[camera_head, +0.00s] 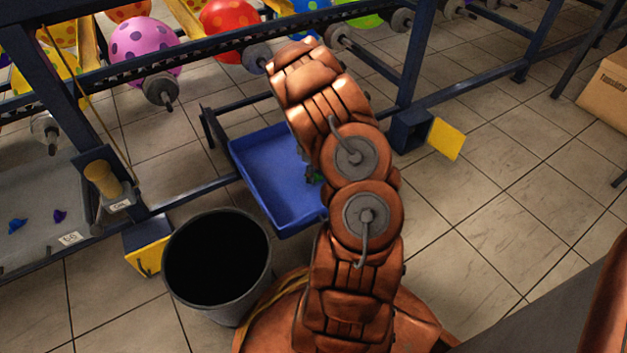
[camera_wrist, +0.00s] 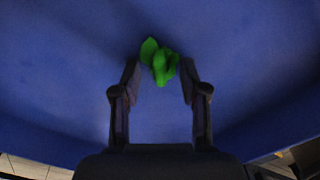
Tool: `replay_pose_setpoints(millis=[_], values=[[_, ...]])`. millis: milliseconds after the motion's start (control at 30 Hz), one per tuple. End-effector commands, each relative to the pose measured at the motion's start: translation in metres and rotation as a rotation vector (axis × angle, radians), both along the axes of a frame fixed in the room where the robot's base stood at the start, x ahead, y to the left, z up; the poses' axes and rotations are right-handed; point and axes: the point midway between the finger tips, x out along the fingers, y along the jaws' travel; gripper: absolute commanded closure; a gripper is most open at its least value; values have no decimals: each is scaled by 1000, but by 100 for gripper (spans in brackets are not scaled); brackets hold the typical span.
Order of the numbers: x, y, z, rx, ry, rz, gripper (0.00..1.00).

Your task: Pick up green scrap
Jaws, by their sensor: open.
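The green scrap (camera_wrist: 160,62) is a small crumpled piece on the blue tray floor. In the wrist view it lies between and just beyond the fingertips of my gripper (camera_wrist: 160,80), which is open with a finger on each side. I cannot tell whether either finger touches it. In the head view a bit of the green scrap (camera_head: 315,177) shows beside my arm inside the blue tray (camera_head: 262,180). My arm covers the right part of the tray and hides my gripper there.
A dark bucket (camera_head: 216,262) stands left of my arm, close to the tray. A metal frame with balloons and rollers runs behind. A cardboard box (camera_head: 608,88) is at right. Tiled floor is clear at right.

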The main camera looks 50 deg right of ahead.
Motion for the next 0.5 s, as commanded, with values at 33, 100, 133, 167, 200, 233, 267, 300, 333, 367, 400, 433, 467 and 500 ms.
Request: replay_pose_setpoints(millis=[33,100,133,167,200,233,267,300,333,367,400,433,467,500], values=[[0,0,-3,0,0,0,56],[0,0,-4,0,0,0,56],[0,0,-3,0,0,0,56],[0,0,-3,0,0,0,56],[0,0,-3,0,0,0,56],[0,0,-3,0,0,0,56],[0,0,-3,0,0,0,56],[0,0,-3,0,0,0,59],[0,0,-3,0,0,0,62],[0,0,-3,0,0,0,65],[0,0,-3,0,0,0,69],[0,0,-3,0,0,0,72],[0,0,-3,0,0,0,75],[0,0,-3,0,0,0,79]])
